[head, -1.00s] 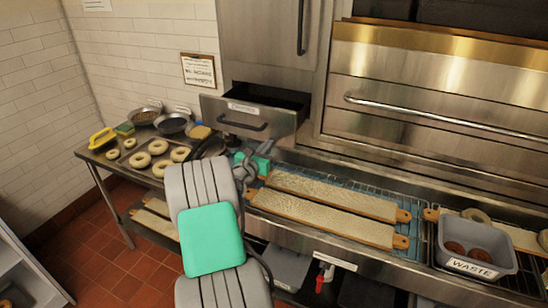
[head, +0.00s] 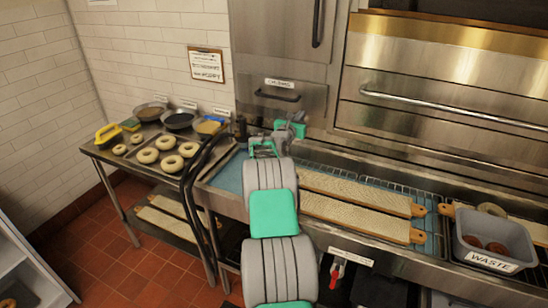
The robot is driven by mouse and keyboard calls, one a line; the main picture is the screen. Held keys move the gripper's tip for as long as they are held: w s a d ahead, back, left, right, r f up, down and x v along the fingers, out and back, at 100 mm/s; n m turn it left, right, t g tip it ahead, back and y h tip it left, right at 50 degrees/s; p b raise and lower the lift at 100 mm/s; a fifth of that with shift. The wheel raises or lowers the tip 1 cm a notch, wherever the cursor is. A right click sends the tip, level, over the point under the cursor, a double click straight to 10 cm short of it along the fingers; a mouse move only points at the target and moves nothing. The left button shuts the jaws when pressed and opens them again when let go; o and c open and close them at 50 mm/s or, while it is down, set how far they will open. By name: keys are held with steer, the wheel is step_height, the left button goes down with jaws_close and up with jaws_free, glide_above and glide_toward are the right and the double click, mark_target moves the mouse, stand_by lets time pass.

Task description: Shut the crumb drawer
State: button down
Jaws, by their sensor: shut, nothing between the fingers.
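The crumb drawer (head: 293,102) is a steel front with a white "CRUMBS" label and a dark bar handle (head: 277,96). Its front now lies about flush with the steel cabinet around it, and no opening shows above it. My gripper (head: 262,146), grey and green, is just below the drawer front, over the counter's left part. Its fingers are small in the view, and whether they touch the drawer cannot be seen. My arm hides part of the counter below.
Two long bagel boards (head: 360,205) lie on the rack to the right. A grey waste bin (head: 495,240) stands at the far right. A side table (head: 119,148) with bagels and bowls is at the left. A dark curved hose or rail (head: 190,175) runs left of my arm.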

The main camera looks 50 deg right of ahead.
steer(key=shift+r, duration=0.6)
steer(key=s+a+f+m+t+y+b, duration=0.1)
steer(key=a+m+y, duration=0.5)
steer(key=a, duration=1.4)
steer(key=s+a+f+m+t+y+b, duration=0.15)
steer(key=a+m+y, duration=0.4)
steer(key=a, duration=1.55)
steer(key=s+a+f+m+g+y, duration=0.2)
steer(key=s+a+m, duration=0.3)
steer(key=s+a, duration=0.4)
steer(key=s+a+f+m+g+y, duration=0.2)
steer(key=s+a+m, duration=0.3)
steer(key=s+a, duration=0.4)
steer(key=a+y, duration=0.1)
steer(key=a, duration=0.6)
steer(key=shift+s+f, duration=0.2)
steer(key=shift+s, duration=0.05)
steer(key=shift+g+y, duration=0.25)
